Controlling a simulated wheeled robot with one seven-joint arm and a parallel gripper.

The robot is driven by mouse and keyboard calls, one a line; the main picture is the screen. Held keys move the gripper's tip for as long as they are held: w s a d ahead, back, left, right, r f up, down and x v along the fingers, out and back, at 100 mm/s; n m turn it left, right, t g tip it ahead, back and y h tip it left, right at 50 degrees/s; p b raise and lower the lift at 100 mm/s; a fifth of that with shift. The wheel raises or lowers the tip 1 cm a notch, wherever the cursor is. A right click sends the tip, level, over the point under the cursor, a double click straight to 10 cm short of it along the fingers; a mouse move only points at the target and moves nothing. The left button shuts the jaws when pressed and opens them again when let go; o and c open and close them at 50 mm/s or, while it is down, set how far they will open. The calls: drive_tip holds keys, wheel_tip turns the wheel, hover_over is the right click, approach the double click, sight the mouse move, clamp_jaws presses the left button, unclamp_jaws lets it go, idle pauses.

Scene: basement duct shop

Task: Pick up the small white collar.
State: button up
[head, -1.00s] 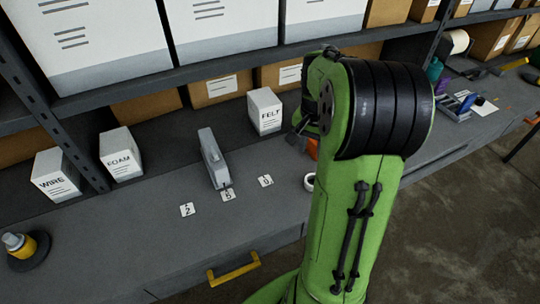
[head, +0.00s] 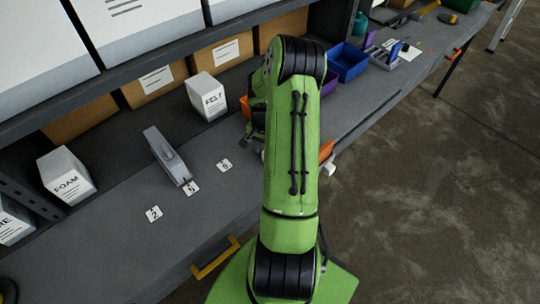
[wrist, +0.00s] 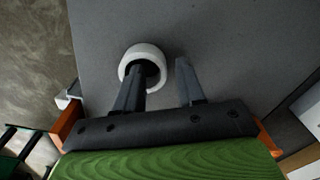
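The small white collar (wrist: 143,49) is a short round ring on the grey bench in the wrist view. My gripper (wrist: 160,65) is open, its two dark fingers spread apart. The left finger overlaps the collar's dark opening; I cannot tell whether its tip is inside the ring or only above it. The right finger is beside the collar on the right, over the bare bench, with a gap to it. Nothing is held between the fingers. In the head view my arm hides the fingers and the collar.
In the head view a grey metal tool (head: 165,155), number cards (head: 224,166), a FELT box (head: 207,97) and a FOAM box (head: 66,175) are on the bench left of my arm. The bench front edge and floor lie to the right.

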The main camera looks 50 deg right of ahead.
drive_tip(key=shift+w+d+f, duration=0.1)
drive_tip(key=shift+w+f, duration=0.05)
drive_tip(key=shift+f, duration=0.65)
drive_tip(key=c, duration=0.3)
clamp_jaws()
drive_tip(key=shift+r, duration=0.15)
